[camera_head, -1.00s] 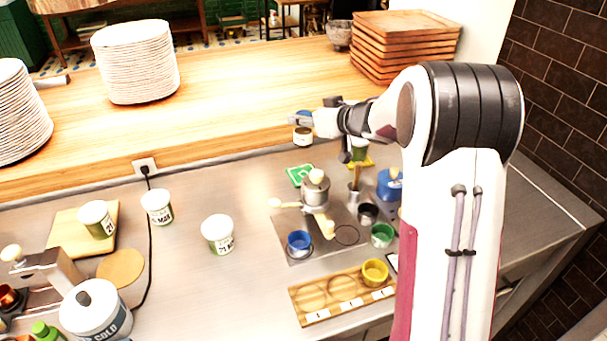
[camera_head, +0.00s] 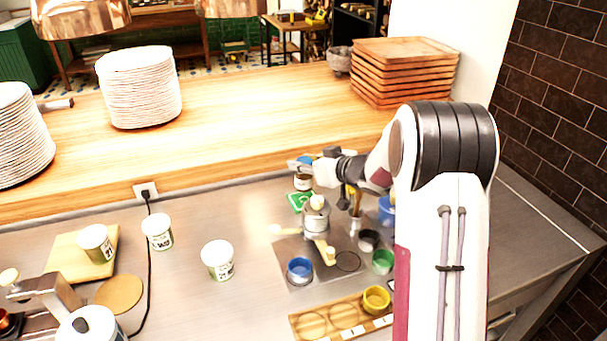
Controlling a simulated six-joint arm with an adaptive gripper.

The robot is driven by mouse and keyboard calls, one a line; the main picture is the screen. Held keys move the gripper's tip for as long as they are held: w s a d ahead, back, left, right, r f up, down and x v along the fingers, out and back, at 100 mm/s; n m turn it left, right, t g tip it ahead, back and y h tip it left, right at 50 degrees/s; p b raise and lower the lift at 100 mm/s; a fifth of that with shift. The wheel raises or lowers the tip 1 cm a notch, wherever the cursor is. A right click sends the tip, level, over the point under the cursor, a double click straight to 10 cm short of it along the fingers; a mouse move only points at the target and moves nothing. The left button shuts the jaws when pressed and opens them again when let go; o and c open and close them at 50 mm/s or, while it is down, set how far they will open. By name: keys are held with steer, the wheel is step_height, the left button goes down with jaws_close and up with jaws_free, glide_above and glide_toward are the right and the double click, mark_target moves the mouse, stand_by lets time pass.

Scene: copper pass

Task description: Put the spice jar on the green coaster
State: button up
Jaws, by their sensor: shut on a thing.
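The spice jar (camera_head: 303,182) has a blue lid and a pale label with a dark band. My gripper (camera_head: 305,164) is shut on it near the lid and holds it upright. The green coaster (camera_head: 297,202) lies flat on the steel counter, with a white mark on it. The jar shows at the coaster's far edge in the picture and hides part of it. I cannot tell whether the jar's base touches the coaster or hangs above it.
A metal pot-like device (camera_head: 316,215) with pale knobs stands just in front of the coaster. A brush holder (camera_head: 355,222) and a blue container (camera_head: 386,210) are to the right. White cups (camera_head: 218,260) stand to the left. A wooden ledge (camera_head: 240,150) rises behind.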

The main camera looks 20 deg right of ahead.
mark_target(304, 174)
steer(key=shift+f, duration=1.85)
steer(key=shift+f, duration=0.15)
steer(key=o, duration=1.2)
steer(key=shift+r, duration=0.2)
steer(key=shift+s+d+r, duration=0.2)
steer(key=shift+s, duration=0.3)
steer(key=v, duration=1.1)
steer(key=shift+f, duration=0.1)
